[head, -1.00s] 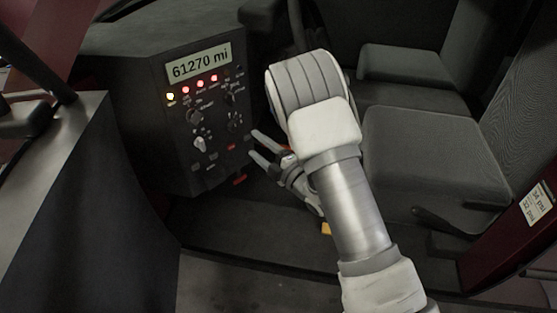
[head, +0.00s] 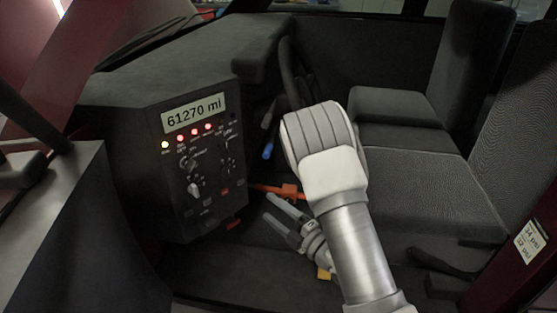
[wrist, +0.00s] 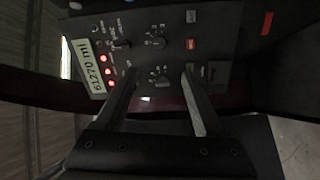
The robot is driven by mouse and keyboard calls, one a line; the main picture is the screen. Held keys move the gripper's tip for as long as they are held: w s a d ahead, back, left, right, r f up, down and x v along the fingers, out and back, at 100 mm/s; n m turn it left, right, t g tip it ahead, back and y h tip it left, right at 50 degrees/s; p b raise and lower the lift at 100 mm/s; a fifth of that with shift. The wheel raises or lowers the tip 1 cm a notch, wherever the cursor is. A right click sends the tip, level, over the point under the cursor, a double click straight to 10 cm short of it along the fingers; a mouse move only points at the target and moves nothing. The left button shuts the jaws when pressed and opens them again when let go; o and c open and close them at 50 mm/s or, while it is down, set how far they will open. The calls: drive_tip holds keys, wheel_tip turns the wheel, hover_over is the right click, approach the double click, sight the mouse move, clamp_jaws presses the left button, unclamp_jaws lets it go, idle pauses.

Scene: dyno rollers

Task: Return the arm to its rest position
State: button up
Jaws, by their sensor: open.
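My gripper (head: 283,222) is in the middle of the head view, low beside the right edge of the dark control panel (head: 205,160). Its two fingers are apart with nothing between them, and they also show in the wrist view (wrist: 160,92). The fingers look clear of the panel. My white and silver arm comes up from the bottom of the head view and bends at a ribbed joint, hiding part of the gripper's wrist. The panel has a display reading 61270 mi (head: 194,110), a row of lit lamps and several knobs.
Dark grey seats (head: 430,185) stand at the right, close to my arm. An orange object (head: 277,190) lies behind the gripper and a blue-tipped lever (head: 267,151) is above it. A door edge with a psi label (head: 530,242) is at the far right. Dark floor shows below the panel.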

drive_tip(key=w+d+r+m+t+h, duration=0.1)
drive_tip(key=w+d+r+m+h, duration=0.5)
drive_tip(key=d+r+m+h, duration=0.15)
drive_tip(key=s+d+r+m+g+h, duration=0.2)
drive_tip(key=s+d+r+m+h, duration=0.2)
drive_tip(key=d+r+m, duration=0.25)
drive_tip(key=s+d+r+m+g+h, duration=0.15)
drive_tip(key=s+m, duration=0.25)
drive_tip(key=s, duration=0.5)
drive_tip(key=s+r+m+g+p, duration=0.1)
drive_tip(key=s+r+m+g, duration=0.25)
drive_tip(key=s, duration=0.55)
drive_tip(key=s+d+r+m+g, duration=0.15)
drive_tip(key=s+m, duration=0.25)
drive_tip(key=s, duration=0.4)
wheel_tip(320, 180, up, 19)
drive_tip(key=p, duration=1.8)
drive_tip(key=shift+f+p, duration=0.15)
drive_tip(key=shift+p, duration=0.15)
